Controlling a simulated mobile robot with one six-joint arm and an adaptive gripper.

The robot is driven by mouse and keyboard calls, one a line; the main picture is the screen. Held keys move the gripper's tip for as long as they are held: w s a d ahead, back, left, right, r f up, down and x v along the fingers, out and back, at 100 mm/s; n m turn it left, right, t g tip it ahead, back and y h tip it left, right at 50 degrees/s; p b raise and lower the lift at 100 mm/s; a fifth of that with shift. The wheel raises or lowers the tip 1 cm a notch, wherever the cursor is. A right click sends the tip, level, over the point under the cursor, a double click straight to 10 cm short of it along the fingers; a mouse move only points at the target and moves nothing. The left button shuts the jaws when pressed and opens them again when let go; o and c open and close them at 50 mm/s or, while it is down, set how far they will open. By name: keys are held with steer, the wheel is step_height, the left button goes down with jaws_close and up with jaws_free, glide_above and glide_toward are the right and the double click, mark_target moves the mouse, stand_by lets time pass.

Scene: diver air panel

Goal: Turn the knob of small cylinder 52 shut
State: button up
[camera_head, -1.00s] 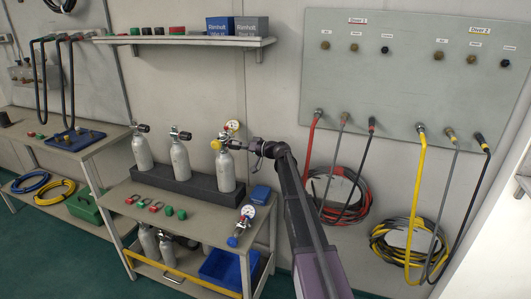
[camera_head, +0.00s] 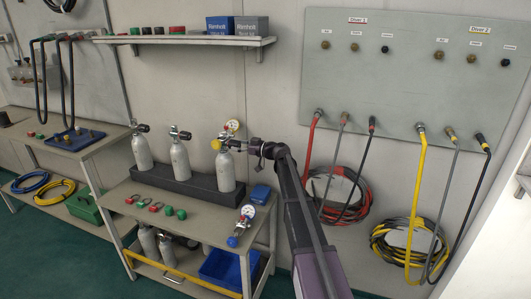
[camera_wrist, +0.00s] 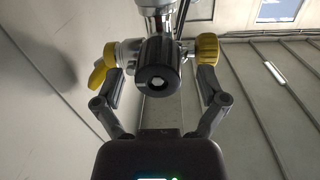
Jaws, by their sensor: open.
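Three small grey cylinders stand in a dark rack on the bench; their numbers are too small to read. My gripper (camera_head: 248,147) is at the valve of the right-hand cylinder (camera_head: 226,171), coming from the right. This valve carries a yellow round part (camera_head: 216,145) on its left and a gauge (camera_head: 232,125) above. In the wrist view a black round knob (camera_wrist: 158,72) faces the camera, between the two fingers of my gripper (camera_wrist: 158,87). The fingers are apart, with a gap on each side of the knob. Yellow parts lie behind both fingertips.
The other two cylinders (camera_head: 180,162) (camera_head: 142,152) stand to the left. A loose gauge with a blue part (camera_head: 240,226) and a blue box (camera_head: 260,192) lie on the bench's right end. A shelf (camera_head: 185,41) is above; hoses hang right of my arm.

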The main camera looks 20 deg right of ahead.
steer(key=n, duration=0.8)
steer(key=shift+f+t+b, duration=0.1)
steer(key=shift+t+b, duration=0.2)
steer(key=shift+b, duration=0.05)
steer(key=v, duration=1.2)
steer(key=shift+n, duration=0.3)
